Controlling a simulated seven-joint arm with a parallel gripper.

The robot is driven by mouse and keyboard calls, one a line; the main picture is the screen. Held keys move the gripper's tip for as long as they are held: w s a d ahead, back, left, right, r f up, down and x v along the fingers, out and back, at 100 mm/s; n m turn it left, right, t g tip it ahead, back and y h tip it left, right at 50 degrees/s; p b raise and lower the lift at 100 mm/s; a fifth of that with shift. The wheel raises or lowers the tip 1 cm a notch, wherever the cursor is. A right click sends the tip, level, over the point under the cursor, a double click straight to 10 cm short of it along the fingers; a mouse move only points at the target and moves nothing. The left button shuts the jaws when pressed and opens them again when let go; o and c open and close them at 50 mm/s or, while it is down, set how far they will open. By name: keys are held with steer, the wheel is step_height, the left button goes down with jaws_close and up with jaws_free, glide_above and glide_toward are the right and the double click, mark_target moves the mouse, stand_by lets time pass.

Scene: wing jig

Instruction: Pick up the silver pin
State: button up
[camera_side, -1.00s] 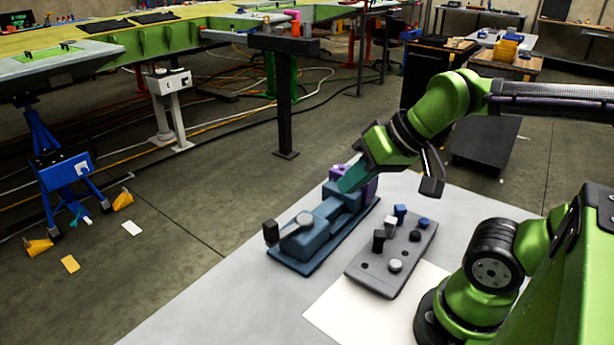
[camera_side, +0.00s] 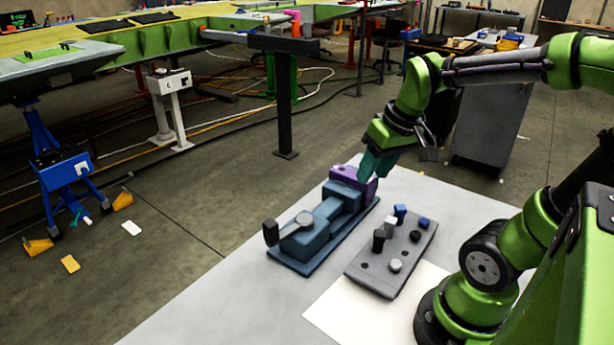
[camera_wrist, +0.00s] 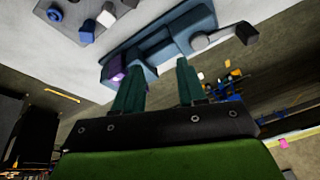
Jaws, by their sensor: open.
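A silver, round-topped piece (camera_side: 395,265), which looks like the silver pin, stands at the near end of the grey tray (camera_side: 372,281) in the side view. I cannot make it out in the wrist view. My gripper (camera_side: 367,174) is open, its teal fingers pointing down by the purple block at the far end of the blue fixture, away from the pin. In the wrist view the gripper (camera_wrist: 155,78) has nothing between its fingers.
The tray also holds a white piece (camera_side: 389,228), blue pieces (camera_side: 424,223) and black pieces (camera_side: 379,241). The blue fixture (camera_side: 328,216) with its purple block (camera_side: 349,173) stands left of the tray. White paper (camera_side: 345,315) lies in front.

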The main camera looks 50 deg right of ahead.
mark_target(391, 220)
steer(key=s+d+n+g, duration=0.3)
steer(key=d+n+g, duration=0.1)
steer(key=d+n, duration=0.2)
step_height(391, 220, down, 12)
steer(key=shift+s+r, duration=0.1)
steer(key=shift+s, duration=0.05)
steer(key=shift+w+d+f, duration=0.1)
steer(key=shift+w+f, duration=0.05)
steer(key=shift+f, duration=1.25)
steer(key=shift+w+f, duration=0.1)
steer(key=shift+f, duration=1.3)
steer(key=c, duration=0.7)
steer(key=shift+c, duration=0.2)
step_height(391, 220, up, 10)
steer(key=shift+r, duration=0.1)
